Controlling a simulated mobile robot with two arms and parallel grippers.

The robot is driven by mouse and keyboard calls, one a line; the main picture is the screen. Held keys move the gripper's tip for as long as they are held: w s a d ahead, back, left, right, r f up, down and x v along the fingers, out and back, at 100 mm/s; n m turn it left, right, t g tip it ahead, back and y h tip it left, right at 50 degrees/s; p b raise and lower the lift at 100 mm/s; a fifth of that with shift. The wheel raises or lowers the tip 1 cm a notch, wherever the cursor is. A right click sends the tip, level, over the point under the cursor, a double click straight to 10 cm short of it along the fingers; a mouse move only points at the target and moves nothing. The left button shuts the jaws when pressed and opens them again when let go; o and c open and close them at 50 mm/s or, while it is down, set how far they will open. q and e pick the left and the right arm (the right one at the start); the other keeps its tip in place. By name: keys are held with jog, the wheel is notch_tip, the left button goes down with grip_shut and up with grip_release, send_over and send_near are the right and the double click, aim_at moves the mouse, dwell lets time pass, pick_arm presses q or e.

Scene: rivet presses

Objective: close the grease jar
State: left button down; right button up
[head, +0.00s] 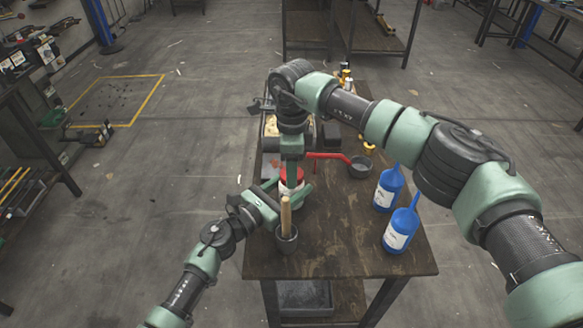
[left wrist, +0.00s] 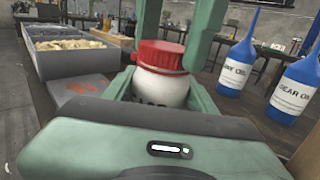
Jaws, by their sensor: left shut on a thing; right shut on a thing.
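The grease jar is white with a red lid (left wrist: 160,54) and stands upright on the workbench; its white body (left wrist: 163,86) shows below the lid in the left wrist view. In the head view the jar (head: 291,175) is partly hidden by my arms. My left gripper (left wrist: 160,92) is shut on the jar's body, one finger on each side. My right gripper (head: 292,168) comes down from above and is shut on the red lid. Its green fingers (left wrist: 178,30) show at the lid in the left wrist view. The lid sits on the jar's top; I cannot tell whether it is tight.
Two blue oil bottles (head: 401,230) stand on the right of the wooden workbench (head: 345,250). A dark cup (head: 287,241) holding a wooden handle stands in front of the jar. A red-handled tool (head: 325,155) lies behind. Grey bins (left wrist: 75,63) stand beyond the jar.

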pick_arm(q)
jog(key=shift+f, duration=0.1)
pick_arm(e)
jog(key=m, duration=0.5)
jog(key=shift+m, duration=0.3)
jog(key=m, duration=0.5)
jog(key=shift+m, duration=0.4)
jog(key=o, duration=1.5)
jog(key=shift+o, duration=0.2)
jog(key=shift+r, duration=2.25)
jog(key=shift+c, duration=0.3)
